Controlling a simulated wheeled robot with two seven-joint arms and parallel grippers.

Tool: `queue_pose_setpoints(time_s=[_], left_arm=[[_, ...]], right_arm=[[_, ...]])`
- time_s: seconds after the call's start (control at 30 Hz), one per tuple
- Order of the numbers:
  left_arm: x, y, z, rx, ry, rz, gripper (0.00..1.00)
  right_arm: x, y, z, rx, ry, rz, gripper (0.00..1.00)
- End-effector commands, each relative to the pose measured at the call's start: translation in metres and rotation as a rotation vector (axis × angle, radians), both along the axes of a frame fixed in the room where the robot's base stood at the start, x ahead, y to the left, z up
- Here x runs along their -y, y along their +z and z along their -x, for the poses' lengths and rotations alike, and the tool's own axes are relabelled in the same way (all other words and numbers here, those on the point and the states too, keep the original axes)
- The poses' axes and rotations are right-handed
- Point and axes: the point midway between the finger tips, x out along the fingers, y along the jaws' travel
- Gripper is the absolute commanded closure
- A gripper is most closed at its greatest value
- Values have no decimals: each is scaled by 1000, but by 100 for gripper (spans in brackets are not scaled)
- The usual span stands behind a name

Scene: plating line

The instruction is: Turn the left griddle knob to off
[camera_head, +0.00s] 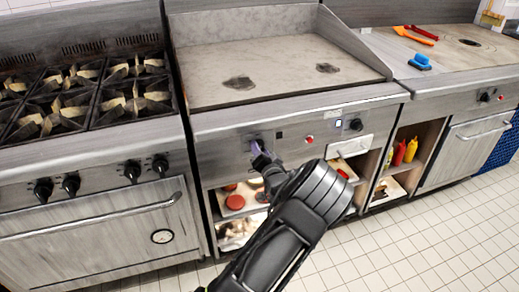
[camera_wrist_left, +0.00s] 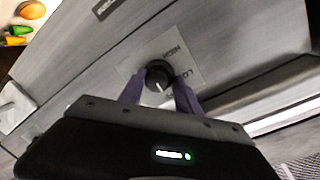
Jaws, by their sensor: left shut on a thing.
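The griddle (camera_head: 250,72) stands in the middle of the head view, with its front panel (camera_head: 220,140) below it. My left gripper (camera_head: 259,150) reaches up to the left part of this panel. In the left wrist view the left griddle knob (camera_wrist_left: 159,74) is round and black with a white mark, on a plate with lettering. The purple fingers of my left gripper (camera_wrist_left: 159,92) are on both sides of the knob and shut on it. In the head view the gripper mostly hides this knob. My right gripper is not in view.
The right griddle knob (camera_head: 356,125), a red button (camera_head: 309,139) and a lit display (camera_head: 338,124) are further right on the panel. Open shelves with a tray of food (camera_head: 236,201) lie below. A stove (camera_head: 90,90) with several knobs stands left.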

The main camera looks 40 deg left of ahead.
Motion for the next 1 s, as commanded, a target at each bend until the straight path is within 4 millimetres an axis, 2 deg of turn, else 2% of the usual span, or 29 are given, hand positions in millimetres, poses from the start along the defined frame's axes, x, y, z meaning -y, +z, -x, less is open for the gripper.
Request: queue_pose_setpoints(time_s=[0.03,0.4,0.43,0.63,0.87,1.0], left_arm=[[8,-2,-5,-9,-18,1,100],[8,-3,-5,-16,-18,-1,100],[8,-3,-5,-16,-18,-1,60],[6,-2,-4,-14,-13,-2,45],[3,-2,-2,-13,-6,-4,45],[8,-1,2,-12,-6,-3,45]], right_arm=[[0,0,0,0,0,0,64],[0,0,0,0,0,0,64],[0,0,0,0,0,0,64],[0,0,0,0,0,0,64],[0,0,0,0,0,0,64],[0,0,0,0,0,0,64]])
